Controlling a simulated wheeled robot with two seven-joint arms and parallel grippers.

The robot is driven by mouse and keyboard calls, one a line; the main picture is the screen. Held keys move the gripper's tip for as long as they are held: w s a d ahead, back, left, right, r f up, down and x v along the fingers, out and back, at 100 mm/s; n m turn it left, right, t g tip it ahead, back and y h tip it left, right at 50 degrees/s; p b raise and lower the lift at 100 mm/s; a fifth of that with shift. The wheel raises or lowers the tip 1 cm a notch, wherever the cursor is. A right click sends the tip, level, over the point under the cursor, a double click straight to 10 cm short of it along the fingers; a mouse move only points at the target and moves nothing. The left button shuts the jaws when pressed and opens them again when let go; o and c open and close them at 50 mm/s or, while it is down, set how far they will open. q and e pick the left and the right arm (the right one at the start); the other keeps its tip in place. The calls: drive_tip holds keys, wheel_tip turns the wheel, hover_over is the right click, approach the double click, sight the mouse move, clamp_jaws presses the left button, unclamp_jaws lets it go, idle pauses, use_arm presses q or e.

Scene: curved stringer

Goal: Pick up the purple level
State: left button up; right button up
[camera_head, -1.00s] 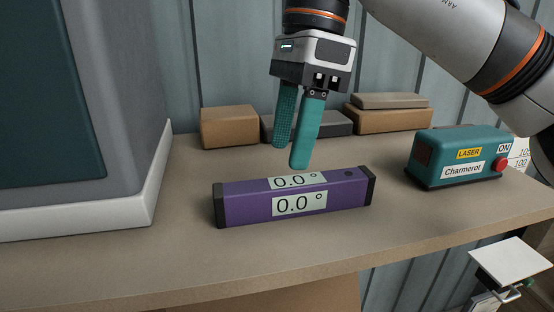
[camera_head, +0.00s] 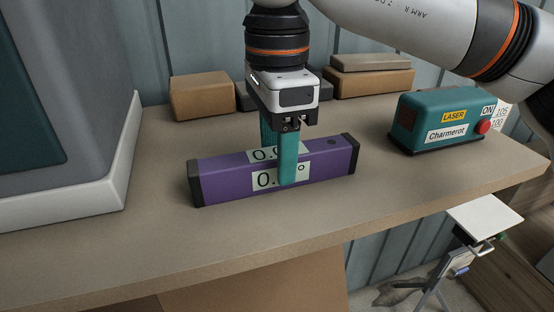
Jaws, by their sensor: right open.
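The purple level (camera_head: 225,182) with black end caps and two white readout labels lies on the wooden shelf (camera_head: 150,240). My right gripper (camera_head: 279,165) points down over the middle of the level. It is open, with one teal finger in front of the level's near face and the other behind it. The near finger covers part of the readouts, and the far finger's tip is hidden by the level. My left gripper is not in view.
A teal laser box (camera_head: 425,122) stands to the right on the shelf. Brown blocks (camera_head: 203,96) and (camera_head: 370,82) other blocks line the back. A grey cabinet (camera_head: 105,100) stands at left. The shelf in front of the level is clear.

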wheel_tip(320, 180, down, 2)
drive_tip(key=shift+w, duration=0.15)
drive_tip(key=c, duration=1.2)
